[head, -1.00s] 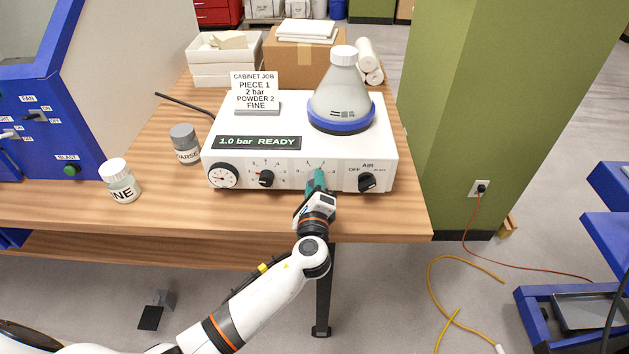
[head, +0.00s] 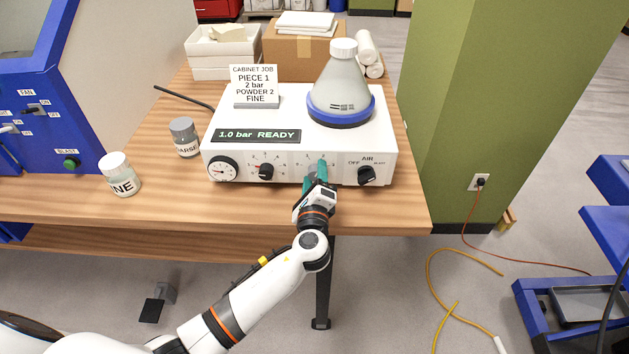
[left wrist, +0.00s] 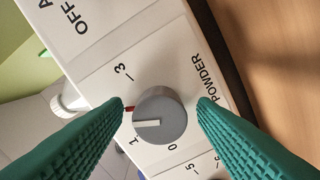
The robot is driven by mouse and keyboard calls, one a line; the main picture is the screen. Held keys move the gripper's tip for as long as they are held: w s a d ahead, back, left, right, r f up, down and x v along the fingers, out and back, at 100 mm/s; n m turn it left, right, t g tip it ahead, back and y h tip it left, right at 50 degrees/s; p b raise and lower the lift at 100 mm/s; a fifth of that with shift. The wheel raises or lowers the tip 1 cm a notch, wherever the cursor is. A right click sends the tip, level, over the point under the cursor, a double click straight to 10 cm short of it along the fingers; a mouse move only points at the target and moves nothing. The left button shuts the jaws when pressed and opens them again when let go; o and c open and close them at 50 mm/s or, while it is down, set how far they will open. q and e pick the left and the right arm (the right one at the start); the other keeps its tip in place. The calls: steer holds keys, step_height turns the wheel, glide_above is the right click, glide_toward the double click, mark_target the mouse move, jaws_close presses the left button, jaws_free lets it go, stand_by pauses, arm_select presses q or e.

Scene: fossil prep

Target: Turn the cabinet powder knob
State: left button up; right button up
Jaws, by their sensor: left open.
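The powder knob (left wrist: 160,116) is a grey round dial with a white pointer line on the cabinet's white front panel. In the left wrist view it lies between the two green fingers of my left gripper (left wrist: 158,122), with gaps visible at both sides. The pointer points left, near the printed 1 and a red mark; a finger covers part of the scale. In the head view my open left gripper (head: 314,178) is at the front of the white unit (head: 290,145), hiding the knob. My right gripper is not in view.
A pressure knob (head: 266,172) and an AIR switch (head: 367,176) flank the gripper. A powder flask (head: 341,85) and a job card (head: 254,84) stand on the unit. The FINE jar (head: 119,175) and a grey-lidded jar (head: 185,137) stand to its left. The display reads 1.0 bar READY.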

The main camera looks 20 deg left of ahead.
arm_select(q)
steer(key=b+v, duration=0.3)
steer(key=v, duration=0.9)
